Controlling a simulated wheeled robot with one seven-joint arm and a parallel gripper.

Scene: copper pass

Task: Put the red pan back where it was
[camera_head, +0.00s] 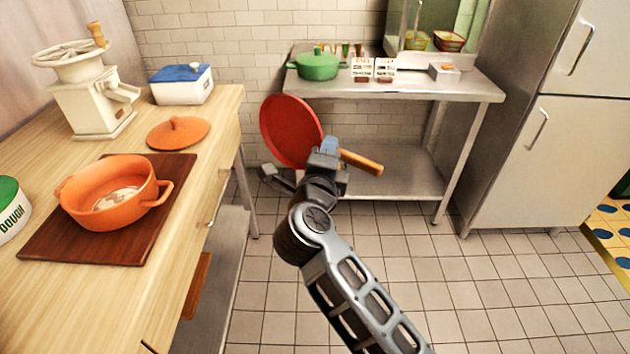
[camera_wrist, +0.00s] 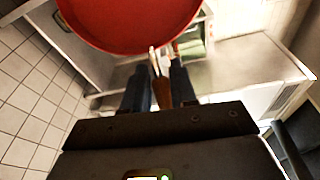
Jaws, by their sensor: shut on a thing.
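The red pan (camera_head: 289,130) is held up in the air in the head view, tilted, with its round face toward the camera. Its wooden handle (camera_head: 361,162) sticks out to the right past my gripper (camera_head: 328,148). In the wrist view the red pan (camera_wrist: 128,22) fills the top, and my gripper (camera_wrist: 160,80) is shut on the handle (camera_wrist: 161,90) between its two dark fingers. The pan hangs between the wooden counter and the steel table, apart from both as far as I can tell.
The wooden counter (camera_head: 225,99) at left bears an orange pot (camera_head: 110,195) on a dark board, an orange lid (camera_head: 178,132), a grinder (camera_head: 88,95) and a blue-lidded box (camera_head: 181,84). The steel table (camera_head: 440,88) bears a green pot (camera_head: 318,66) and small boxes. A fridge (camera_head: 530,150) stands right.

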